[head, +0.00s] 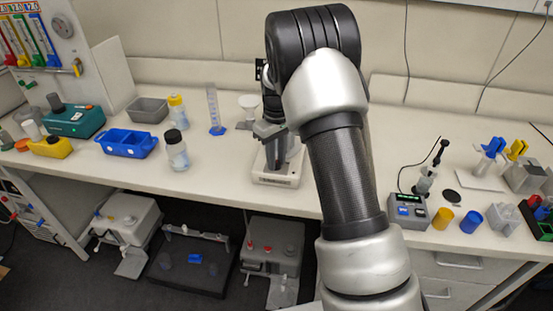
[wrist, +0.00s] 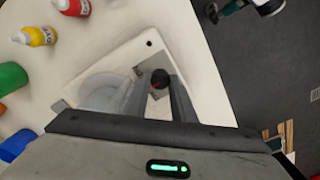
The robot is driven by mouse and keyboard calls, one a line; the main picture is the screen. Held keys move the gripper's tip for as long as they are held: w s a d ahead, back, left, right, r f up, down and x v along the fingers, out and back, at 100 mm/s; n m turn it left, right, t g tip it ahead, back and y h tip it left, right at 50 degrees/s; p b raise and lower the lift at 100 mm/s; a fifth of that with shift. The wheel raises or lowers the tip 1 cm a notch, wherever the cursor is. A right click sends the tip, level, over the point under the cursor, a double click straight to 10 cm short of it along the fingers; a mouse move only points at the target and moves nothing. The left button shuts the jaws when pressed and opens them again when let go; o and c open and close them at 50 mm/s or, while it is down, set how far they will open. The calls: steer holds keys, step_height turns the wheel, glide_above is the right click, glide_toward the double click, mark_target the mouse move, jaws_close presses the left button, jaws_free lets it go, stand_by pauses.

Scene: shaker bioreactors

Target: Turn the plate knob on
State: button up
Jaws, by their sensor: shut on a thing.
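The plate device is a white square-bodied unit (head: 277,180) on the bench, below my gripper in the head view. In the wrist view its white body (wrist: 122,58) fills the middle, with a pale round plate or vessel (wrist: 100,90) on it. The small black knob (wrist: 160,77), with a reddish mark, sits on one side of the device. My gripper (wrist: 158,84) reaches down with its two grey fingers on either side of the knob and is shut on it. In the head view my gripper (head: 270,132) partly covers the device, and the knob is hidden.
A blue-based cylinder (head: 214,115), a white-labelled bottle (head: 176,150) and a blue tray (head: 126,143) stand left of the device. A control box (head: 408,211) stands to the right, past my arm. The front bench edge lies close below the device.

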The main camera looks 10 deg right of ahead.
mark_target(277, 162)
steer(key=m, duration=0.5)
steer(key=shift+m, duration=0.3)
steer(key=shift+r+m, duration=0.1)
steer(key=shift+m, duration=2.2)
steer(key=o, duration=1.1)
steer(key=shift+c, duration=0.2)
step_height(277, 162, up, 17)
steer(key=shift+r, duration=0.2)
